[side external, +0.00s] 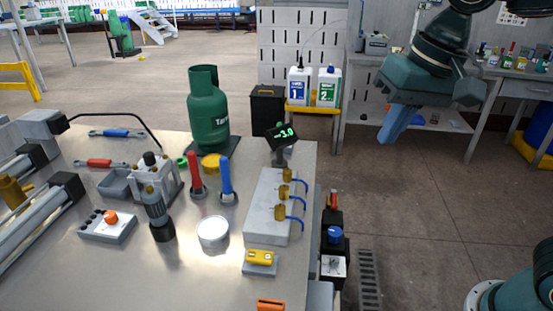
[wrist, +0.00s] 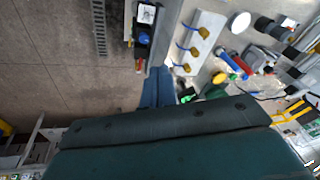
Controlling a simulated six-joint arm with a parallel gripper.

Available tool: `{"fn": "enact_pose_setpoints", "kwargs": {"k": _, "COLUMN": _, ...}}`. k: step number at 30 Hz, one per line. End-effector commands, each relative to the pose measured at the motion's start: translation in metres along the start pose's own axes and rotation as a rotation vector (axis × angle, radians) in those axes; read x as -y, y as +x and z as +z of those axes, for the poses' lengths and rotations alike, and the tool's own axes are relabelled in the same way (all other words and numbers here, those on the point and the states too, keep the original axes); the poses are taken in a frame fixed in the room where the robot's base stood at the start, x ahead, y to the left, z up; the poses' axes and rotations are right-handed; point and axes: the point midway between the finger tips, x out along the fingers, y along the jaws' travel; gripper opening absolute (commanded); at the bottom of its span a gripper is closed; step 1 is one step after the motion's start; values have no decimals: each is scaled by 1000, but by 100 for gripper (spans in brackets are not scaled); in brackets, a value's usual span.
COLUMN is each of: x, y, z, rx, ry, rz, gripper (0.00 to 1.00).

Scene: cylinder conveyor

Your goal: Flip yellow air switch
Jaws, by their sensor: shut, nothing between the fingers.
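The yellow switch (side external: 260,257) sits on a small grey base near the front right of the metal table, just in front of the pale valve block (side external: 266,222). I cannot make out the switch in the wrist view. My gripper (side external: 390,136) is shut and empty, with blue fingers pointing down. It hangs in the air to the right of the table, well apart from the switch. The fingers also show in the wrist view (wrist: 157,86). The valve block (wrist: 200,38) is there too, with its brass valves and blue levers.
A green gas bottle (side external: 207,112) and a small display (side external: 282,136) stand towards the back of the table. Red (side external: 195,172) and blue (side external: 226,178) handles stand upright left of the valve block. A blue knob (side external: 334,236) is beside the table's right edge.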

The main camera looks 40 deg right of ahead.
Motion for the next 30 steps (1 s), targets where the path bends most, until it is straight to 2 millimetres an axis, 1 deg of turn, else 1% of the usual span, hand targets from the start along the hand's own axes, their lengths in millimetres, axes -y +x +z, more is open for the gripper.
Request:
{"fn": "enact_pose_setpoints", "kwargs": {"k": 1, "x": 11, "y": 2, "z": -3, "rx": 15, "ry": 15, "rz": 5, "gripper": 0}}
{"fn": "enact_pose_setpoints", "kwargs": {"k": 6, "x": 44, "y": 9, "z": -11, "rx": 58, "ry": 89, "rz": 24, "gripper": 0}}
{"fn": "enact_pose_setpoints", "kwargs": {"k": 13, "x": 91, "y": 23, "z": -14, "rx": 108, "ry": 188, "rz": 61, "gripper": 0}}
{"fn": "enact_pose_setpoints", "kwargs": {"k": 20, "x": 139, "y": 42, "z": -10, "rx": 147, "ry": 285, "rz": 112, "gripper": 0}}
{"fn": "enact_pose_setpoints", "kwargs": {"k": 24, "x": 167, "y": 55, "z": -3, "rx": 164, "ry": 342, "rz": 145, "gripper": 0}}
{"fn": "enact_pose_setpoints", "kwargs": {"k": 30, "x": 196, "y": 69, "z": 8, "rx": 176, "ry": 405, "rz": 184, "gripper": 0}}
